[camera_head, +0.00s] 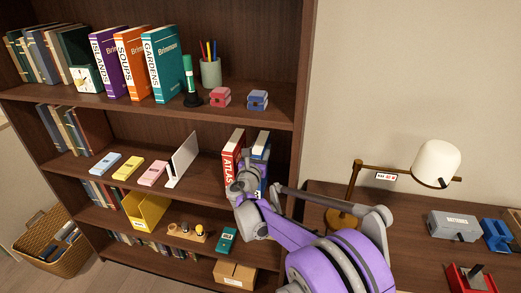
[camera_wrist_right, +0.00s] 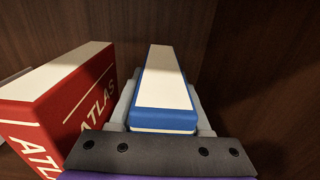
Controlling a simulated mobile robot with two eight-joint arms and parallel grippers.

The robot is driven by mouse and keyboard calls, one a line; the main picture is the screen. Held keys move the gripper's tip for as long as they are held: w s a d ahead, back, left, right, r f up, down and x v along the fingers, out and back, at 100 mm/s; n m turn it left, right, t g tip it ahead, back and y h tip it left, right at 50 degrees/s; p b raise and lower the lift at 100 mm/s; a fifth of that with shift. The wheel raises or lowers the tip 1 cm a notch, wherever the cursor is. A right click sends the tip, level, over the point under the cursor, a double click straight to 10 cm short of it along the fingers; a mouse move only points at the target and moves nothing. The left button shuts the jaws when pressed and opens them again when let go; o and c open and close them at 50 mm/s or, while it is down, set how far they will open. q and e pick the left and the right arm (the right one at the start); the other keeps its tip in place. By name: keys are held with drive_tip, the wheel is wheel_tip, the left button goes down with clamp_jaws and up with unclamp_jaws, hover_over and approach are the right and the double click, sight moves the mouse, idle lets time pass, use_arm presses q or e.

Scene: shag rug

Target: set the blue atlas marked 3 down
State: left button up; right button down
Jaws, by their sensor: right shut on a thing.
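The blue atlas (camera_head: 262,146) is on the middle shelf at its right end, beside the red atlas (camera_head: 233,148). My right gripper (camera_head: 248,177) reaches in from the front and hides much of the blue atlas's spine. In the right wrist view the blue atlas (camera_wrist_right: 165,90) stands between the two grey fingers (camera_wrist_right: 163,110), which are shut on its sides. The red atlas (camera_wrist_right: 65,95) stands just left of it there, with a narrow gap. I cannot tell whether the blue atlas's bottom touches the shelf. Its number is hidden. My left gripper is not in view.
The bookcase's right side wall (camera_head: 300,130) is close to the blue atlas. A lamp (camera_head: 436,163) stands on the desk at right.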

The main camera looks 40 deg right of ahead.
drive_tip(key=shift+f, duration=0.15)
drive_tip(key=shift+c, duration=1.8)
unclamp_jaws()
drive_tip(key=shift+r, duration=0.2)
drive_tip(key=shift+s+a, duration=0.2)
drive_tip(key=shift+a, duration=0.05)
drive_tip(key=v, duration=1.1)
drive_tip(key=shift+a, duration=0.25)
